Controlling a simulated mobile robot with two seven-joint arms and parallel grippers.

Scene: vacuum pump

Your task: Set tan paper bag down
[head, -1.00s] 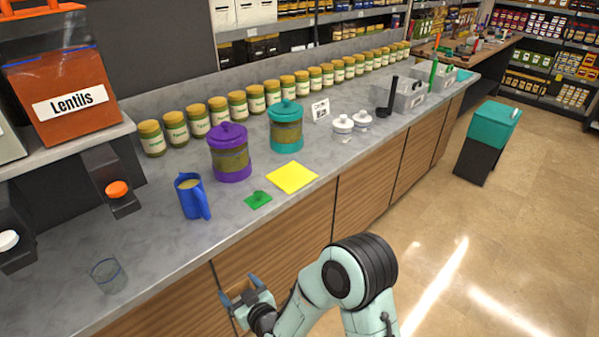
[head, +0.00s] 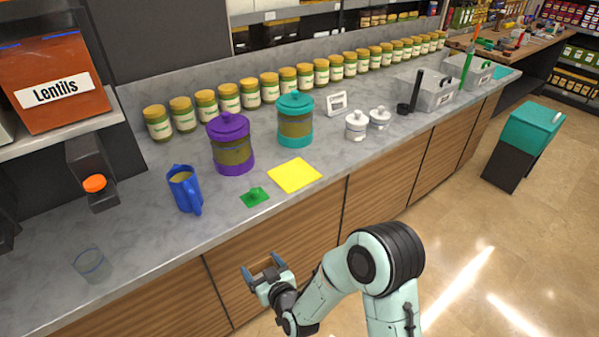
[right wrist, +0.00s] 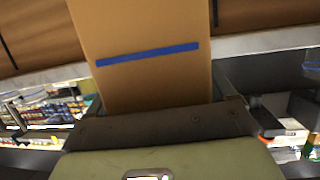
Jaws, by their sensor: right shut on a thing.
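The tan paper bag (right wrist: 150,82) fills the middle of the right wrist view, with a blue stripe across it. My right gripper (head: 263,269) is shut on it. In the head view the gripper is in front of the wooden cabinet fronts, below the counter's front edge in the picture. There the bag is hard to make out against the similar brown wood. My left gripper is in neither view.
The grey counter (head: 130,235) holds a blue pitcher (head: 185,190), a glass (head: 92,265), a purple canister (head: 231,150), a teal canister (head: 295,125), a yellow sheet (head: 295,176) and a green piece (head: 255,196). Jars line the back. Bare counter lies left of the pitcher.

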